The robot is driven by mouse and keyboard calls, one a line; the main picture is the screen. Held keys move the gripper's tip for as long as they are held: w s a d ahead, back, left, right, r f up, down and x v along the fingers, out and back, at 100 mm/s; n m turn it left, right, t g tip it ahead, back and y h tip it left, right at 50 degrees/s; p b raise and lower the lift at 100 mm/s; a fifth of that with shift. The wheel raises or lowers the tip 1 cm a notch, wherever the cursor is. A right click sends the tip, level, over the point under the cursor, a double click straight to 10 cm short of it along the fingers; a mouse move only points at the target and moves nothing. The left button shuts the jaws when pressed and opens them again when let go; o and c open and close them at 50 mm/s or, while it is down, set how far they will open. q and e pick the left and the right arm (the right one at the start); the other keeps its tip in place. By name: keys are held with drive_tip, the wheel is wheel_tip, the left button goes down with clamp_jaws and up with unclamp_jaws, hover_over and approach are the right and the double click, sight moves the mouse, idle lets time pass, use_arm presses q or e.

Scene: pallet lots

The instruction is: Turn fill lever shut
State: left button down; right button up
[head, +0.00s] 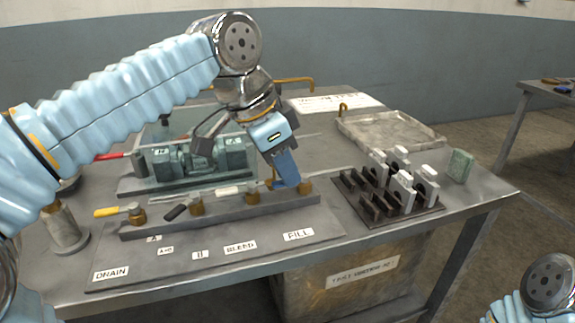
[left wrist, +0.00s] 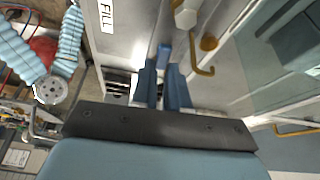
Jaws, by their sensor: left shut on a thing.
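The FILL plate (head: 298,235) marks the right end of the valve row on the grey manifold bar (head: 220,212). The brass fill valve (head: 305,186) stands above it. My left gripper (head: 287,180) reaches down beside this valve from behind. In the left wrist view its two blue fingers (left wrist: 164,88) are closed around a blue lever handle (left wrist: 163,53), whose end shows between and beyond the fingertips. In the head view the fingers hide most of the lever, so its exact angle cannot be told. My right gripper is out of view; only part of that arm shows at the lower right.
To the left stand other valves with a white handle (head: 230,190), a black handle (head: 176,212) and a yellow handle (head: 107,212). A pump unit (head: 190,160) sits behind. A rack of dark and pale blocks (head: 385,190) and a grey tray (head: 390,132) stand at right.

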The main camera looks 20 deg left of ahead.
use_arm(q)
drive_tip(key=shift+w+a+m, duration=0.1)
drive_tip(key=shift+w+m, duration=0.05)
drive_tip(key=shift+m, duration=0.35)
drive_tip(key=c, duration=1.1)
unclamp_jaws()
drive_tip(key=shift+p+v, duration=0.3)
drive_tip(key=shift+v, duration=6.65)
drive_tip(key=shift+w+a, duration=0.1)
drive_tip(key=shift+w, duration=0.1)
